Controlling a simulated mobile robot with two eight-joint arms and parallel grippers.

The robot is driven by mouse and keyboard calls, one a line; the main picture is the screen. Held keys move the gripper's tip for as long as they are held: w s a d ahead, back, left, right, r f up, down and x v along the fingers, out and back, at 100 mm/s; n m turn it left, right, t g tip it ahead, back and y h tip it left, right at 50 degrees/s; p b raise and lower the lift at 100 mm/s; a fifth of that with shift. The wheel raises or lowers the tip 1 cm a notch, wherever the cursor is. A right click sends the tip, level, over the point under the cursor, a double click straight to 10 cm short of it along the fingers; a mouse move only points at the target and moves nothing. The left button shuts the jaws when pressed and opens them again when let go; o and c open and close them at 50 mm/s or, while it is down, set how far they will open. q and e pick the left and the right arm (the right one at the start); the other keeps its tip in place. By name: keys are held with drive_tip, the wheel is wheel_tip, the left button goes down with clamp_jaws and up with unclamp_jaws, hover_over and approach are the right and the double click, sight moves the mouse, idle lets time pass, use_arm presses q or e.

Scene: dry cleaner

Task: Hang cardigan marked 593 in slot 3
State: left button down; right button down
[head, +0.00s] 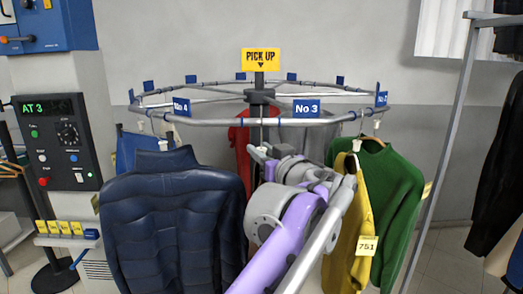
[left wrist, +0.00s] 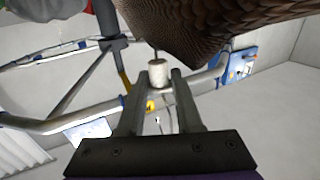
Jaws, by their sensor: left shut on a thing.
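My left gripper (left wrist: 158,78) is shut on a white cylindrical hanger neck (left wrist: 158,72). A dark brown knit garment (left wrist: 215,25) shows beside that neck in the left wrist view. I see no number on it, so I cannot tell its mark. In the head view my lilac left arm reaches up the middle, its gripper end (head: 258,154) below the rail. It hides most of what is behind it, and the brown garment cannot be made out there. The No 3 tag (head: 307,108) is on the near side of the round rail (head: 230,122). My right gripper is out of view.
A navy puffer jacket (head: 170,215) hangs left near No 4 (head: 182,106). A yellow garment tagged 751 (head: 361,200) and a green sweater (head: 398,185) hang right. A red garment (head: 238,140) hangs behind. A control panel (head: 62,140) stands left, a metal rack (head: 445,140) right.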

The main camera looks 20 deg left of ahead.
use_arm(q)
drive_tip(key=shift+r, duration=0.1)
